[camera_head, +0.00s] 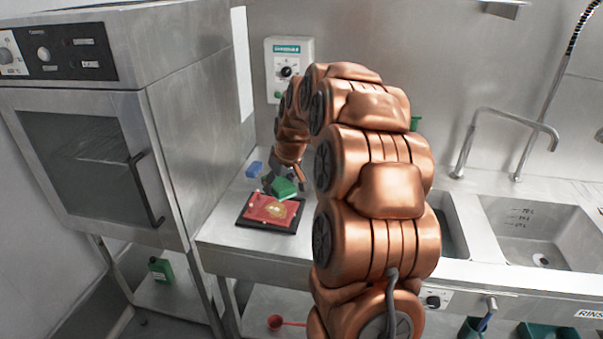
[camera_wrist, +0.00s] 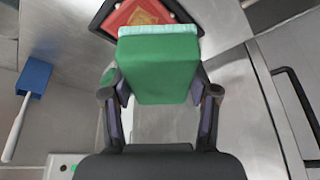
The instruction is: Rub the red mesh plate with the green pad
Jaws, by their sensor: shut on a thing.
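The red mesh plate (camera_head: 262,205) lies in a dark tray (camera_head: 246,223) on the steel counter, with a yellowish patch (camera_head: 274,209) near its middle. The plate also shows at the top of the wrist view (camera_wrist: 128,14), partly hidden by the pad. The green pad (camera_head: 284,187) has a pale edge layer on one side. My gripper (camera_head: 282,179) is shut on the green pad (camera_wrist: 158,68), which sits between the two fingers in the wrist view. The pad is over the far right part of the plate in the head view; I cannot tell whether it touches.
An oven (camera_head: 110,130) stands at the left. Sinks (camera_head: 540,235) and a faucet (camera_head: 500,125) are at the right. A control box (camera_head: 289,70) hangs behind.

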